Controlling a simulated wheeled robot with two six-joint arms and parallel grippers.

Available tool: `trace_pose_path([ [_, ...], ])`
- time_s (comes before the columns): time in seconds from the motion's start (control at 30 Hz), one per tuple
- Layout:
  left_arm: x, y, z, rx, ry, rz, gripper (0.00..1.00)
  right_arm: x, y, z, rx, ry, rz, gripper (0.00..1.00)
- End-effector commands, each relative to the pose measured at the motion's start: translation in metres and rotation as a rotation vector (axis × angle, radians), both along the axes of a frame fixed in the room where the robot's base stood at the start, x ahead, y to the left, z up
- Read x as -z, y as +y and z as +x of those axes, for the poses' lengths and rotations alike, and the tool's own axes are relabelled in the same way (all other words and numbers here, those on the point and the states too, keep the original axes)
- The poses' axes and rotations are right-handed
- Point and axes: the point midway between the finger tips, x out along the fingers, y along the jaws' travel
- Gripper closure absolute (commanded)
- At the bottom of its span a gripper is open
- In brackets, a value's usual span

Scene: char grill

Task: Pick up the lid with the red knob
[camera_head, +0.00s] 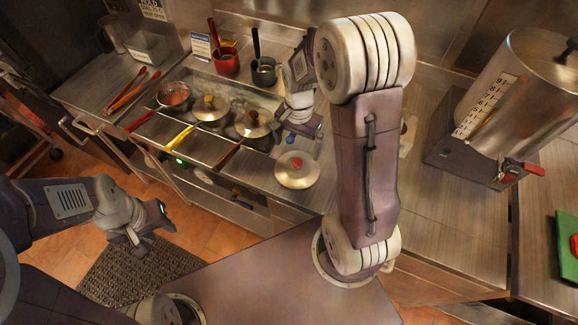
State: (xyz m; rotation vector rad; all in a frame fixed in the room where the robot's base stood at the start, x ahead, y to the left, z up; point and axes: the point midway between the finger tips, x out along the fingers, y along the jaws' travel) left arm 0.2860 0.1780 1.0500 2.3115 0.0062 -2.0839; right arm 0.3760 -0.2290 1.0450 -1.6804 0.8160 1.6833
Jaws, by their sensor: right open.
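A red pot (227,64) and a grey pot (264,72) stand behind. Tongs (132,90) lie at left. A large metal dispenser (515,85) stands at right.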

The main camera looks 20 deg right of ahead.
Motion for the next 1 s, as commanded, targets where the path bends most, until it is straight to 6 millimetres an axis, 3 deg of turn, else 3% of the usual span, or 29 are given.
trace_pose_path([
  [0.07,0.0,0.0,0.0,0.0,0.0,0.0,0.62,0.001,0.0,0.0,0.001,0.0,0.0,0.0],
  [0.3,-0.003,0.0,0.0,0.0,0.0,0.0,0.62,0.035,0.0,-0.001,-0.001,0.003,0.0,0.0],
  [0.47,-0.004,0.0,0.0,0.0,0.0,0.0,0.62,0.04,0.0,-0.001,-0.001,0.0,0.0,0.0],
  [0.73,-0.01,0.0,0.0,0.0,0.0,0.0,0.62,0.084,-0.002,-0.005,-0.001,0.003,0.0,0.0],
  [1.0,-0.009,0.0,0.0,0.0,0.0,0.0,0.62,0.091,-0.002,-0.004,-0.001,-0.001,0.0,0.0],
])
